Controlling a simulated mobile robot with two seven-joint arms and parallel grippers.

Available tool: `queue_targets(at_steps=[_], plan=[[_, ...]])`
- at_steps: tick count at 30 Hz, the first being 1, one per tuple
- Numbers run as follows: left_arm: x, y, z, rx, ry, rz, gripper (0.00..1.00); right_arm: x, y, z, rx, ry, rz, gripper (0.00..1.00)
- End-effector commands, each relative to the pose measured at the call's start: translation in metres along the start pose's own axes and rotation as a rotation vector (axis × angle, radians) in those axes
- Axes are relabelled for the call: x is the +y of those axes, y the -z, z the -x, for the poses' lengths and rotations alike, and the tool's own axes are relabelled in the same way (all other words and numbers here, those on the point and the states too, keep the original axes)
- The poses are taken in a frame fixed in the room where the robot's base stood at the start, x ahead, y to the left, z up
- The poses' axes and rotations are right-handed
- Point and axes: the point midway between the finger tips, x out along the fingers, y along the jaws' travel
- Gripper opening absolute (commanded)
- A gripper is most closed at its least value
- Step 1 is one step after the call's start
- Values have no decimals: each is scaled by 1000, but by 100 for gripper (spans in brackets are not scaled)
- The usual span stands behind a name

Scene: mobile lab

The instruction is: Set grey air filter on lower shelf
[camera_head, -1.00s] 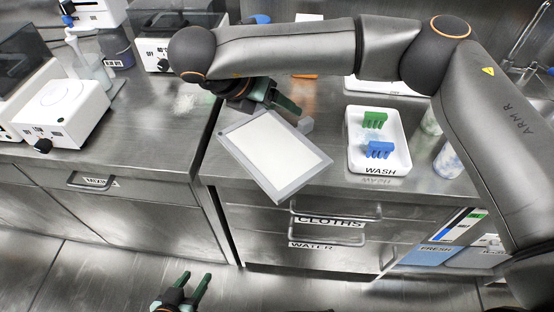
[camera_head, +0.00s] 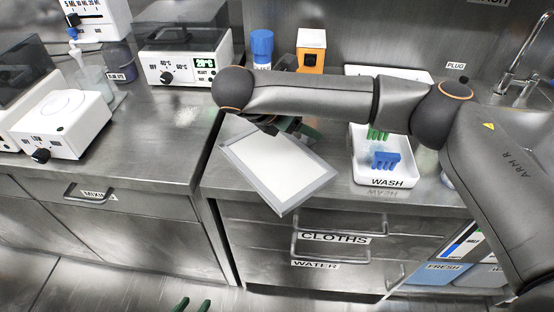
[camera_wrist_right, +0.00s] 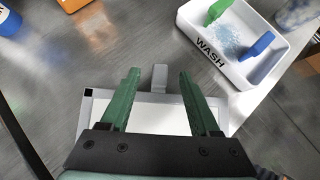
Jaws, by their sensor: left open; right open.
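The grey air filter (camera_head: 280,168), a flat panel with a grey frame and pale middle, lies on the steel counter. Its near corner reaches past the counter's front edge in the head view. In the right wrist view the filter (camera_wrist_right: 152,118) lies beyond and between my open right gripper (camera_wrist_right: 160,78). Its small grey tab (camera_wrist_right: 160,76) shows between the fingertips; I cannot tell if they touch it. In the head view the right gripper is mostly hidden behind my arm. My left gripper (camera_head: 193,304) is open and empty at the bottom edge. I cannot make out a lower shelf.
A white WASH tray (camera_head: 383,182) with green and blue clips stands right of the filter. Drawers marked CLOTHS (camera_head: 334,238) and WATER are below. A blue FRESH container (camera_head: 437,273) is at lower right. A blue-capped bottle (camera_head: 262,45) and orange box (camera_head: 311,52) stand behind.

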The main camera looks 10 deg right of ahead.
Motion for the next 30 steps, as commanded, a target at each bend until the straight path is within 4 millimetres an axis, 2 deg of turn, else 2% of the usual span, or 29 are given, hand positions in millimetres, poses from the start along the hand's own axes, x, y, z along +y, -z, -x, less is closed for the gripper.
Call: queue_targets(at_steps=[6, 14, 30], plan=[[-2, 0, -1, 4, 3, -1, 50, -1, 2, -34, -1, 4, -1, 62], [-1, 1, -1, 6, 2, -1, 50, -1, 2, -40, 0, 1, -1, 62], [0, 3, -1, 11, 0, -2, 50, 0, 2, -40, 0, 1, 0, 4]])
